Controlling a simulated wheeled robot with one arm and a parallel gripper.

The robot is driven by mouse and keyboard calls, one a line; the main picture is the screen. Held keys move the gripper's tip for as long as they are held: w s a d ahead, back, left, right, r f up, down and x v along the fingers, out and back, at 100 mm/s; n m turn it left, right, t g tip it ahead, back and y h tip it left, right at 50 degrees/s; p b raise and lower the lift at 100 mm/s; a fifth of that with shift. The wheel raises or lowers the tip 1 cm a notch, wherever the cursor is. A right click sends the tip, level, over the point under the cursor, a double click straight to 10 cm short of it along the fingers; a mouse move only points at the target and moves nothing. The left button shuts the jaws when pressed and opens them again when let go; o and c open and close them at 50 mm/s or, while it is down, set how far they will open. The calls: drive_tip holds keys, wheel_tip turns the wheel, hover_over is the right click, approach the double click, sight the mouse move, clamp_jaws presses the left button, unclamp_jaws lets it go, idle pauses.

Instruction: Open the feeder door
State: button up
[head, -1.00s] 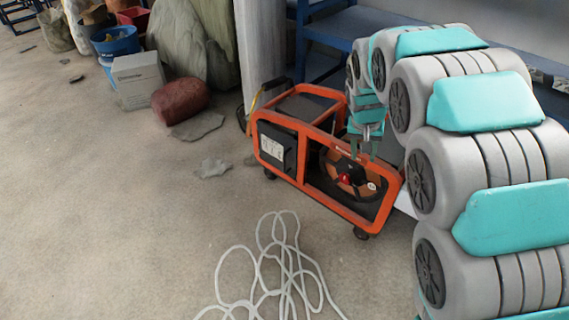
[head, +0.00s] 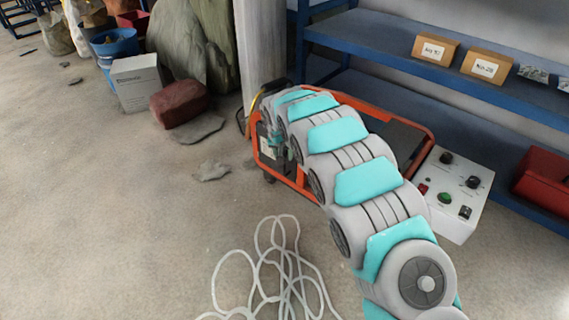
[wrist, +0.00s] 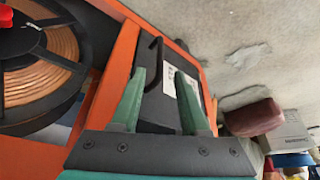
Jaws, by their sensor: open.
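The orange-framed feeder (head: 259,157) stands on the floor, mostly hidden behind my arm in the head view. Its dark door panel (wrist: 158,110) with a white label and a black bar handle (wrist: 155,52) shows in the wrist view. The door looks closed within the orange frame. My gripper (wrist: 160,72) is open and empty, its two green fingers pointing at the door, one on each side of the handle's lower part in the picture. I cannot tell if they touch it. In the head view my gripper (head: 277,147) is small in front of the door side.
A wire spool (wrist: 40,62) sits in the feeder beside the door. A control box (head: 455,190) stands right of it, near a blue shelf (head: 400,65). A white hose (head: 275,265) lies coiled on the floor. Open floor lies to the left.

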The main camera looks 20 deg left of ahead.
hover_over(284, 174)
drive_tip(key=shift+w+f, duration=0.15)
drive_tip(key=shift+f, duration=1.5)
drive_tip(key=shift+w+f, duration=0.1)
drive_tip(key=shift+f, duration=1.55)
drive_tip(key=shift+c, duration=0.3)
clamp_jaws()
